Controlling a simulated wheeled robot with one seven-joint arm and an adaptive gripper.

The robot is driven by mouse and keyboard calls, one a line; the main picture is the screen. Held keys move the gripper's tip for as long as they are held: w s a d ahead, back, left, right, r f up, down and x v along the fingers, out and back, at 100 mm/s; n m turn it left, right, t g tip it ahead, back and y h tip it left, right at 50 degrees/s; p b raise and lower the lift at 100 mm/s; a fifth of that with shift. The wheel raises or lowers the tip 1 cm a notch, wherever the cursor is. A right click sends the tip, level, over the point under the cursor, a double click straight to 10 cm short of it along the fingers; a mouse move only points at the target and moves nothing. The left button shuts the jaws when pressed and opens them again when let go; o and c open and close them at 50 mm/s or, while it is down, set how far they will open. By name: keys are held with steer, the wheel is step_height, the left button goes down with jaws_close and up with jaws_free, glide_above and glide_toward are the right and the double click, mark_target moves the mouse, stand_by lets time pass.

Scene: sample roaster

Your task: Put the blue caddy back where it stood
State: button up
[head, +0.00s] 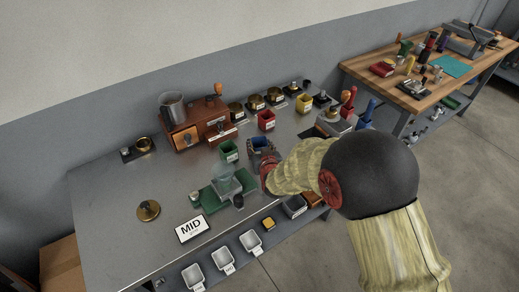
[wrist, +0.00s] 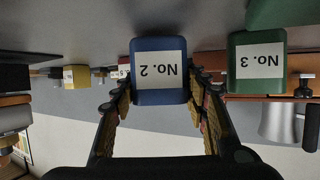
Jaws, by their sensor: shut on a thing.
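The blue caddy (wrist: 160,50), labelled No. 2, is between the two fingers of my gripper (wrist: 162,88) in the wrist view, which appears upside down. My gripper is shut on it. In the head view the blue caddy (head: 262,143) shows at the middle of the steel bench, partly hidden by my gripper (head: 264,156). The frames do not clearly show whether it touches the bench top. The green caddy (head: 229,150), labelled No. 3, stands just left of it; it also shows in the wrist view (wrist: 257,75).
A red caddy (head: 266,121) and a yellow caddy (head: 303,103) stand farther back on the steel bench (head: 110,190). A wooden drawer unit (head: 198,124) is behind the green caddy.

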steer(key=shift+f, duration=0.2)
steer(key=shift+f, duration=0.15)
steer(key=o, duration=1.3)
